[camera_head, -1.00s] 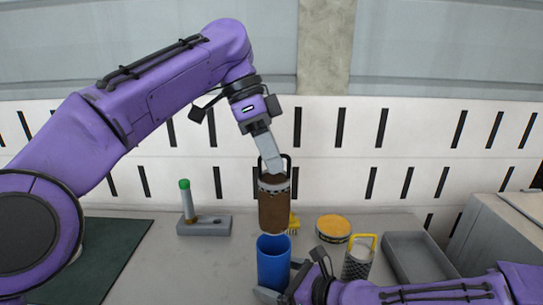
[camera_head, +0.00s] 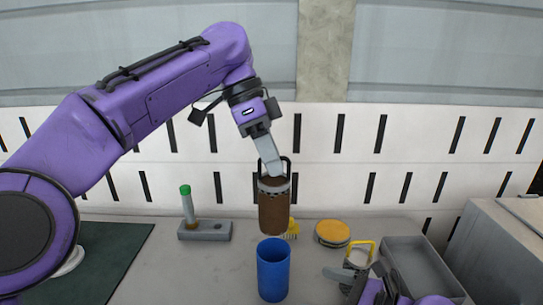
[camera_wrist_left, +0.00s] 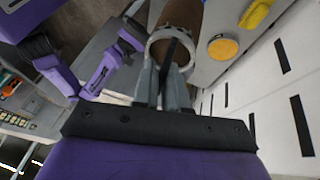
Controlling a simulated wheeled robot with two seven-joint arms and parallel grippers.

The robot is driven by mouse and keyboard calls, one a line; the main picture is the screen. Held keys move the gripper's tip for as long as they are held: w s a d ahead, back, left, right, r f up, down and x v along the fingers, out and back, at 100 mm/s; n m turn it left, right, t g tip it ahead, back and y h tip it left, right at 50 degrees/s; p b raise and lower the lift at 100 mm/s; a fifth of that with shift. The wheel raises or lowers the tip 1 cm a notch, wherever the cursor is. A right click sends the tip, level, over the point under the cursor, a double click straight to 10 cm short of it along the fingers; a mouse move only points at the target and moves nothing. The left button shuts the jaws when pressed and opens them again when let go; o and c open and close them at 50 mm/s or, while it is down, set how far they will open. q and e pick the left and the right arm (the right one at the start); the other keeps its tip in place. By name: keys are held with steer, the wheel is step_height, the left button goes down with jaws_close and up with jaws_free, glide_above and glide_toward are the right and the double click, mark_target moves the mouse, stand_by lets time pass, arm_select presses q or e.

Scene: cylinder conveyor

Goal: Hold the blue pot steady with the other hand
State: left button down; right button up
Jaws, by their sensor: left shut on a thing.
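The blue pot (camera_head: 273,275) stands upright on the table, open at the top, with no gripper touching it. My left gripper (camera_head: 273,168) is shut on the dark handle of a brown cylinder (camera_head: 273,212) with a grey collar. The cylinder hangs upright, its bottom just at the pot's rim in the head view; I cannot tell the exact gap. It also shows in the left wrist view (camera_wrist_left: 180,14), beyond the fingers. My right gripper (camera_head: 343,279) is to the right of the pot, apart from it, its fingers open and seemingly empty.
A yellow-handled grey container (camera_head: 360,252) is partly hidden behind my right gripper. A green-capped tube (camera_head: 188,204) stands in a grey block (camera_head: 212,230); a dark green mat (camera_head: 115,262) lies left.

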arm_select(q)
steer(key=shift+r+p, duration=1.95)
steer(key=shift+f, duration=0.1)
steer(key=shift+a+f, duration=0.1)
